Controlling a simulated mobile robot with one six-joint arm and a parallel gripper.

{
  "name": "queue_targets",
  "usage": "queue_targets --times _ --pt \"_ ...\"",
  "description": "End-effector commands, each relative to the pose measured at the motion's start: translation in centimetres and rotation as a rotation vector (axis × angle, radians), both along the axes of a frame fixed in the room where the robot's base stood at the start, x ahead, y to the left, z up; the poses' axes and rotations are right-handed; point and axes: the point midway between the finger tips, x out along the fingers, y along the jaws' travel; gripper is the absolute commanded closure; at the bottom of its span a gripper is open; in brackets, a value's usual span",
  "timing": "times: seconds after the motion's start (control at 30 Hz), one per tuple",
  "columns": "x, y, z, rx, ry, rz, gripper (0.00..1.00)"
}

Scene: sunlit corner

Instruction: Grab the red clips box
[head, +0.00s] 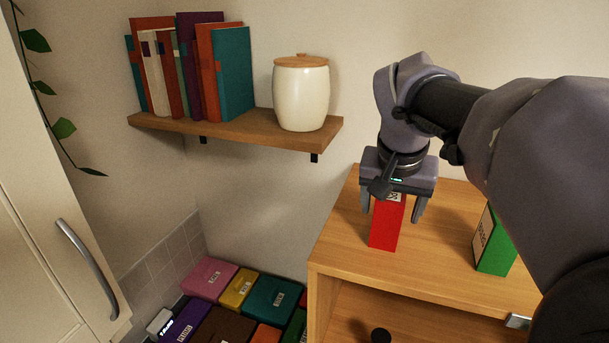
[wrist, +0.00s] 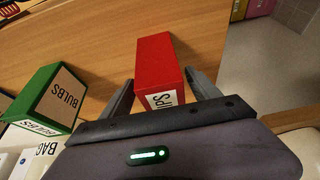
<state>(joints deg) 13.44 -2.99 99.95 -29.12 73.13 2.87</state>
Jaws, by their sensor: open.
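The red clips box (head: 386,228) stands upright on top of the wooden cabinet (head: 335,242) in the head view. In the wrist view the red box (wrist: 158,62) shows a white label ending in "PS". My gripper (head: 394,212) points down over the box, with a finger on each side of its upper part. The gripper covers the box's top in the head view.
A green box labelled "BULBS" (wrist: 48,98) stands on the cabinet to the right in the head view (head: 494,243). A wall shelf (head: 230,130) holds books (head: 232,75) and a cream jar (head: 301,95). Several coloured boxes (head: 270,300) sit low, left of the cabinet.

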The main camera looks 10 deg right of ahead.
Motion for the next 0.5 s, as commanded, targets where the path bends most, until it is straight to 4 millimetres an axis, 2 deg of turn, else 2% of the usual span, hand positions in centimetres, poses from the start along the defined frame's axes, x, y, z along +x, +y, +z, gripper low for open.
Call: queue_targets --times 0.03,0.23,0.5 --pt "-0.04 -0.01 -1.28 0.001 0.001 0.0 0.29" --pt "-0.05 -0.01 -0.76 0.0 0.0 -0.001 0.31" --pt "-0.04 -0.01 -0.75 0.0 0.0 -0.001 0.84"
